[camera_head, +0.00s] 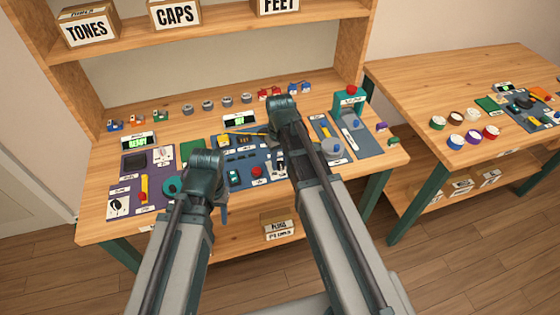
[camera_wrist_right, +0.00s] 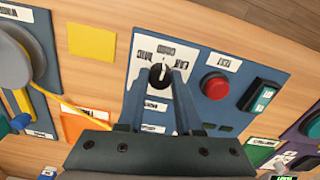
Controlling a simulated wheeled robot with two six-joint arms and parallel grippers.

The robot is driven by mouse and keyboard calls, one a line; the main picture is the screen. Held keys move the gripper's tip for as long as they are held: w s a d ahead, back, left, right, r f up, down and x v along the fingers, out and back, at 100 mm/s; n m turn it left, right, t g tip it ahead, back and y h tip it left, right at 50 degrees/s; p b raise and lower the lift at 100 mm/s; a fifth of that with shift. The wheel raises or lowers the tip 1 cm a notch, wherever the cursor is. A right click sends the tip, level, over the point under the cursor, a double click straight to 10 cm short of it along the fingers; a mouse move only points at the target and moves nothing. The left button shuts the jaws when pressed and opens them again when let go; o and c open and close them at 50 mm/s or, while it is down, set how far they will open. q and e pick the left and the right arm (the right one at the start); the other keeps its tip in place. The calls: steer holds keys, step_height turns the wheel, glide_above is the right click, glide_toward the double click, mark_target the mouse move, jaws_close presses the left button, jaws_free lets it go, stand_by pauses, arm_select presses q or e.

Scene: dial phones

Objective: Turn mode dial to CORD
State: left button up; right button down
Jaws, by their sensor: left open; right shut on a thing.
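The mode dial (camera_wrist_right: 160,76) is a round black knob with a white pointer on a blue panel (camera_wrist_right: 210,62) in the right wrist view. Small white labels surround it; they appear upside down and too small to read surely. My right gripper (camera_wrist_right: 159,88) has its two fingers on either side of the knob and is shut on it. In the head view my right arm covers most of the dial area, and the right gripper (camera_head: 279,160) is partly hidden. My left gripper (camera_head: 222,198) is open, near the table's front edge, apart from the dial.
On the blue panel are a red button (camera_wrist_right: 215,86) and a teal switch (camera_wrist_right: 260,96). A purple panel (camera_head: 146,175) lies left and a grey-blue panel with a green stand (camera_head: 349,101) lies right. Small parts line the table's back. A second table (camera_head: 470,80) stands right.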

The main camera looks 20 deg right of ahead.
mark_target(280, 163)
steer(key=shift+n, duration=0.4)
steer(key=c, duration=0.6)
jaws_free()
steer(key=shift+r, duration=0.1)
step_height(280, 163, up, 14)
steer(key=p, duration=1.3)
steer(key=shift+f+p, duration=0.2)
steer(key=shift+p, duration=0.2)
